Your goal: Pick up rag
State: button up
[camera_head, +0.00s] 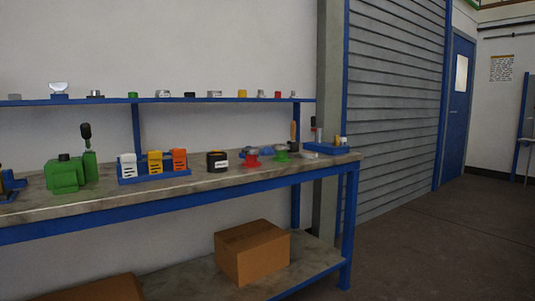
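I cannot clearly make out a rag. A small pale item (307,154) lies near the right end of the workbench, but it is too small to tell whether it is cloth. The workbench (120,203) has a grey top and a blue frame, and runs from the left edge to the middle of the view. My gripper is not in view.
On the bench stand a green machine (66,174), a blue rack (155,175) of coloured items, a black container (217,162) and a blue tray (327,149). A shelf (170,100) holds small parts. A cardboard box (252,251) sits below. The floor at right is clear.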

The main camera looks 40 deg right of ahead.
aim_at(269, 150)
jog(key=i+l+z, duration=0.15)
jog(key=i+l, duration=0.15)
jog(key=l, duration=0.2)
jog(key=i+l+z, duration=0.2)
jog(key=i+l, duration=0.15)
jog(key=l, duration=0.15)
